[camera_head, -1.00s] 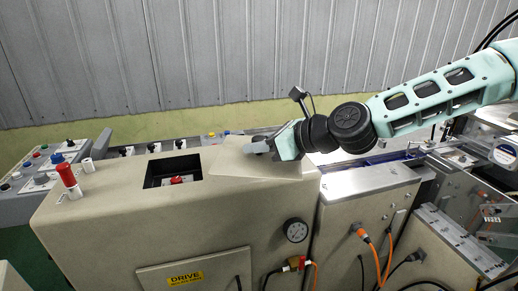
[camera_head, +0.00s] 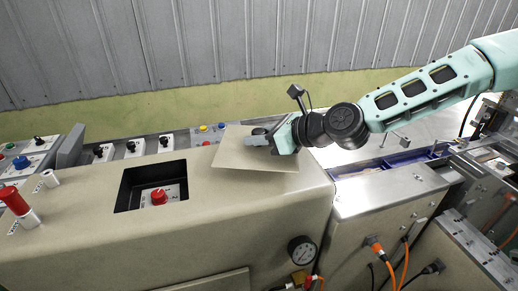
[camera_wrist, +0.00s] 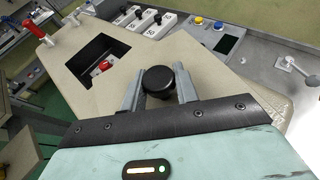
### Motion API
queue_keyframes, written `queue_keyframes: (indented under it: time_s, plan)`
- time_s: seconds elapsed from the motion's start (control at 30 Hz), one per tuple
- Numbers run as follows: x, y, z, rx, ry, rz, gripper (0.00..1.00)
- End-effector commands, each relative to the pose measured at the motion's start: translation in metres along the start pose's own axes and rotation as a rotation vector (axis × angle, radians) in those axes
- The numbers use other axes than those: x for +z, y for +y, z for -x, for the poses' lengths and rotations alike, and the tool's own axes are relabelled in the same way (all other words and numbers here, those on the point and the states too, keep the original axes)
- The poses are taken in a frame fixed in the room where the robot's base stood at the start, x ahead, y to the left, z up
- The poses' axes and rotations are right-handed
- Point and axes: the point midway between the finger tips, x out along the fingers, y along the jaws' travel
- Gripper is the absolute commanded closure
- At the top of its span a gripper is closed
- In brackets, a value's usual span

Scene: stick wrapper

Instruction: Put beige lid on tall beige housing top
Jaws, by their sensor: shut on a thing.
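The tall beige housing (camera_head: 95,222) has a square dark opening (camera_head: 128,192) in its top with a red button (camera_head: 159,196) inside. The flat beige lid (camera_head: 235,155) is over the right part of the housing top, to the right of the opening, which is uncovered. My gripper (camera_head: 268,138) is shut on the lid's round black knob (camera_wrist: 158,81), seen between the fingers in the wrist view. The lid (camera_wrist: 205,70) hides part of the housing top there. I cannot tell how far the lid is above the top.
A red-capped post (camera_head: 17,203) and a small white post (camera_head: 50,178) stand on the housing's left end. A grey control panel (camera_head: 120,148) runs behind. A pressure gauge (camera_head: 302,250) and orange cables (camera_head: 398,262) are at the front right.

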Motion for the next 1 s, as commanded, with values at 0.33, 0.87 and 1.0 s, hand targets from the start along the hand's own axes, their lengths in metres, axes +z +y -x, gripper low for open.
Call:
queue_keyframes:
  time_s: [0.33,0.87,1.0]
  plan:
    - [-0.033,0.0,-0.015,0.0,-0.002,0.0,1.0]
    - [-0.043,0.0,-0.018,-0.001,-0.002,0.001,0.53]
    - [-0.043,0.0,-0.018,-0.001,-0.001,0.001,0.48]
